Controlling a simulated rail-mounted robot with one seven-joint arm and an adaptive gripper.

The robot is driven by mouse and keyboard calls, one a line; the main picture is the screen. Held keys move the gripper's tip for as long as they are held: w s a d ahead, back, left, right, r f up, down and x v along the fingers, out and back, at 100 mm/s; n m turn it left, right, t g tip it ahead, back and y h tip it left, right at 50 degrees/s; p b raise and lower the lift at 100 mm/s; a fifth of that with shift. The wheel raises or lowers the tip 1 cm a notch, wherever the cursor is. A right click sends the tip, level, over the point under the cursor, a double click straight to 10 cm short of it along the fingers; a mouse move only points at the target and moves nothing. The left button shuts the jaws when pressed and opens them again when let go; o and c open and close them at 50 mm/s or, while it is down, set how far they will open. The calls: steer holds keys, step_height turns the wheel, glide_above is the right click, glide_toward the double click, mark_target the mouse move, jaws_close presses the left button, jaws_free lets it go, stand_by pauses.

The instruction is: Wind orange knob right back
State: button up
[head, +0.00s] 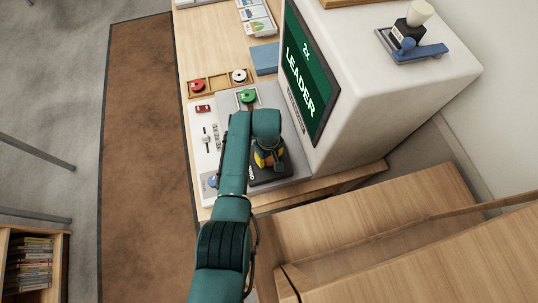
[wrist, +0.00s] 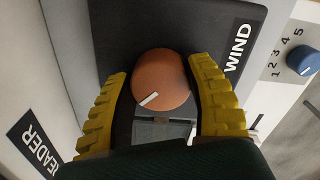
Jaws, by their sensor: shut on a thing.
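The orange knob (wrist: 161,80) sits on a black plate marked "WIND" (wrist: 182,22) in the wrist view. Its top carries a short white line near the edge on the lower left. My gripper (wrist: 160,90) has its yellow ridged fingers on either side of the knob and is shut on it. In the head view, my gripper (head: 267,157) is down at the black plate (head: 272,174) at the near end of the grey panel, and little of the knob can be made out there.
A blue dial (wrist: 302,60) numbered 1 to 5 lies beside the black plate. The reader's big white housing with its "LEADER" screen (head: 308,85) stands close on the right. Green (head: 248,96) and red (head: 197,86) round items lie farther up the desk.

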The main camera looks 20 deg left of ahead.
steer(key=n, duration=0.5)
steer(key=shift+f+n, duration=0.1)
steer(key=shift+n, duration=0.2)
steer(key=n, duration=0.4)
steer(key=shift+n, duration=0.3)
steer(key=o, duration=1.2)
steer(key=shift+w, duration=0.1)
step_height(320, 180, up, 12)
